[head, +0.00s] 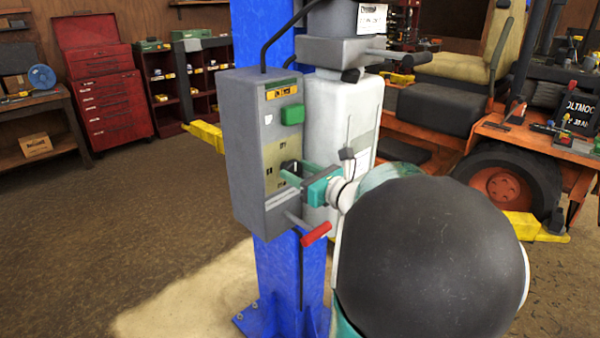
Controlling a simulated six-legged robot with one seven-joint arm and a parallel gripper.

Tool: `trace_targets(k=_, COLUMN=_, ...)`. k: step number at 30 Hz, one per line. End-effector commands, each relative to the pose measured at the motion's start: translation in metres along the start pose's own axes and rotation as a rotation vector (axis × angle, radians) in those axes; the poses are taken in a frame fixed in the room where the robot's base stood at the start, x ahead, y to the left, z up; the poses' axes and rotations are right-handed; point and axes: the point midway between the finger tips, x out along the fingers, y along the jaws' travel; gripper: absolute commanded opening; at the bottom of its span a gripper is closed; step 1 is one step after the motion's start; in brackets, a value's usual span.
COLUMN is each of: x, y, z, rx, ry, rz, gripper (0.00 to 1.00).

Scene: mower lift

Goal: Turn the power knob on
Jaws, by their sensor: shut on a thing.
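A grey control box (249,130) is mounted on the blue lift post. Its front panel has a green button (292,115), a yellowish plate (272,160) and a dark power knob (287,166). My gripper (292,173) reaches the panel from the right, its green fingers at the knob and shut on it. The fingers hide part of the knob, so its exact angle cannot be made out. A red-handled lever (316,234) sticks out below my gripper.
The blue post (284,275) stands on a bolted base. A white tank (320,110) is right beside the box. A red tool chest (103,85) is at the back left. Floor at left is clear.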

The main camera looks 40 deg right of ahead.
Motion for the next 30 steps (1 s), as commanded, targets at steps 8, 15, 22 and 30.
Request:
trace_targets(k=8, x=0.0002, y=0.0016, z=-0.0001, rx=-0.119, ry=0.000, rz=0.002, gripper=0.26)
trace_targets(k=15, x=0.0003, y=0.0027, z=-0.0004, rx=-0.316, ry=0.000, rz=0.003, gripper=0.26)
trace_targets(k=22, x=0.0001, y=0.0036, z=-0.0009, rx=-0.535, ry=-0.001, rz=0.002, gripper=0.26)
trace_targets(k=30, x=0.0000, y=0.0046, z=-0.0018, rx=-0.791, ry=-0.001, rz=0.002, gripper=0.26)
